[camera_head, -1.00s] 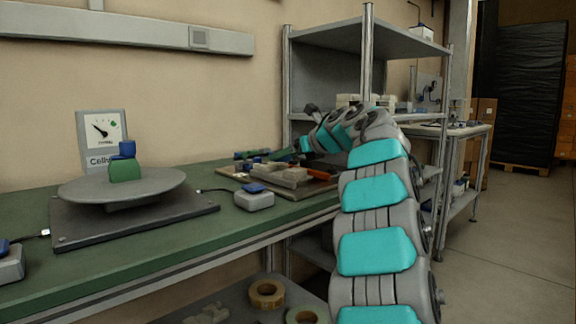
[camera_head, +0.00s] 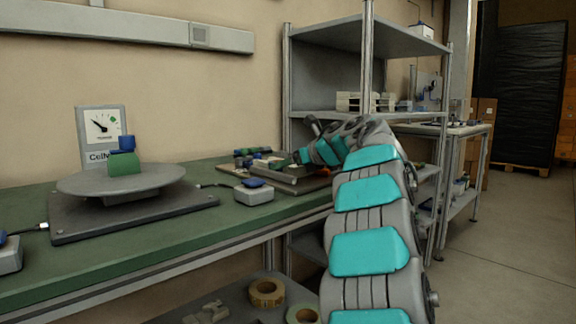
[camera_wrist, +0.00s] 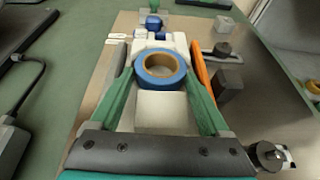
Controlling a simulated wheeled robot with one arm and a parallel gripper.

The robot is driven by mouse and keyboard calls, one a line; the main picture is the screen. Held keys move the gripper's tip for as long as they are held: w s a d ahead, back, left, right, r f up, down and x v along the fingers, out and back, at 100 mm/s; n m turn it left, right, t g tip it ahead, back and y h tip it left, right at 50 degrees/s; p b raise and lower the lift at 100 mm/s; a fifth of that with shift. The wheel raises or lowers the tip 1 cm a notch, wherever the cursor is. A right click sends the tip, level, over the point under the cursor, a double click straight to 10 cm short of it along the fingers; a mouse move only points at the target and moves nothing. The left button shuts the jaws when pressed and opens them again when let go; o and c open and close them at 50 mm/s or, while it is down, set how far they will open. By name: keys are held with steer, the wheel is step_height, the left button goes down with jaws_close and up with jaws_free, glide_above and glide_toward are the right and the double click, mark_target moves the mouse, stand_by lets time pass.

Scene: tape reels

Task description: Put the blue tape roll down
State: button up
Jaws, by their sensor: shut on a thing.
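The blue tape roll (camera_wrist: 161,79), with a tan core, is in the middle of the wrist view between the green fingers of my gripper (camera_wrist: 160,73). The fingers are shut on its sides. Pale white blocks (camera_wrist: 163,112) show below and around it over a grey-brown board. I cannot tell whether the roll touches them. In the head view my gripper (camera_head: 297,157) is low over the board (camera_head: 292,186) on the green workbench; the roll cannot be made out there.
An orange strip (camera_wrist: 203,75) and dark metal parts lie right of the roll. A grey box with a blue top (camera_head: 254,192) stands before the board. A round turntable (camera_head: 121,181) carries a green and blue piece. Green bench top (camera_head: 180,225) is free in front.

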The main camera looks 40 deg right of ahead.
steer(key=o, duration=1.2)
steer(key=shift+r+p, duration=0.3)
steer(key=shift+p, duration=0.1)
steer(key=v, duration=1.2)
steer(key=shift+a, duration=0.1)
